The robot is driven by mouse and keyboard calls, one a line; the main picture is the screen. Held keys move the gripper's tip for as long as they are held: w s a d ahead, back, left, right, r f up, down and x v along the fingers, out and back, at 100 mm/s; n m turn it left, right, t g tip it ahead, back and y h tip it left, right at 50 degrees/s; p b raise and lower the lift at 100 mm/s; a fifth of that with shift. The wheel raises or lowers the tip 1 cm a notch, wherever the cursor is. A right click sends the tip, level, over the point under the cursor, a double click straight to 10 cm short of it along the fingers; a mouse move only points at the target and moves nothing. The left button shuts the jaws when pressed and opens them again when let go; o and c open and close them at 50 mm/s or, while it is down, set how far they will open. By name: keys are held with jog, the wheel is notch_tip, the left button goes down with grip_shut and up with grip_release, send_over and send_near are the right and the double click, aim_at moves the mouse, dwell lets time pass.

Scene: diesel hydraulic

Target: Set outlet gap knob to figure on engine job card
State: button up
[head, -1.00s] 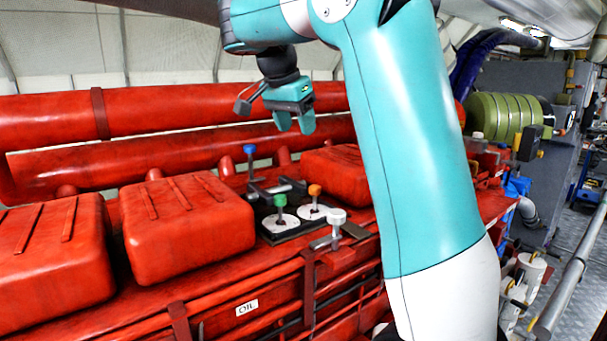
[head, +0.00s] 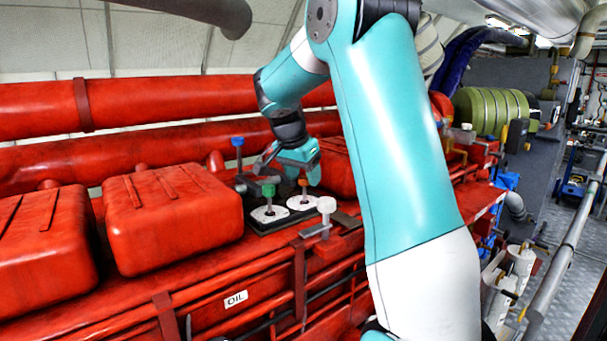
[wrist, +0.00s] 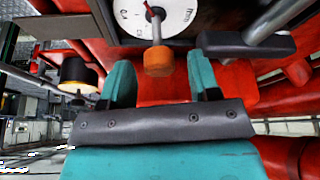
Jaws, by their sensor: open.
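An orange knob (head: 303,183) stands on a shaft over a white round dial (head: 301,203). In the wrist view the orange knob (wrist: 158,62) lies between and just ahead of my fingertips, and the dial (wrist: 178,20) behind it carries dark lettering and a red pointer, cut off at the top. I cannot read its setting. A green knob (head: 268,190) stands over a second white dial (head: 269,214) to the left. My gripper (head: 312,172) is open above the orange knob; contact is not visible. No label identifies the outlet gap knob, and no job card can be made out.
A blue knob (head: 237,142) stands behind the dials and a white knob (head: 326,204) in front, near a dark flat plate (head: 345,219). Red ribbed engine covers (head: 170,217) flank the dials on the left. Red pipes (head: 150,147) run behind.

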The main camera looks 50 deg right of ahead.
jog(key=shift+f, duration=0.15)
jog(key=c, duration=0.9)
jog(key=shift+n, duration=0.3)
jog(key=shift+s+d+n+t+b, duration=0.1)
jog(key=shift+n+t+b, duration=0.4)
jog(key=shift+n+b, duration=0.35)
jog(key=n+t+b, duration=0.1)
jog(key=n, duration=0.3)
jog(key=shift+y, duration=0.3)
jog(key=n+t, duration=0.1)
jog(key=n, duration=0.1)
jog(key=n+y+b, duration=0.1)
jog(key=n, duration=0.2)
jog(key=shift+d+t+y, duration=0.1)
jog(key=shift+t+y, duration=0.2)
jog(key=shift+t, duration=0.1)
jog(key=shift+n, duration=0.35)
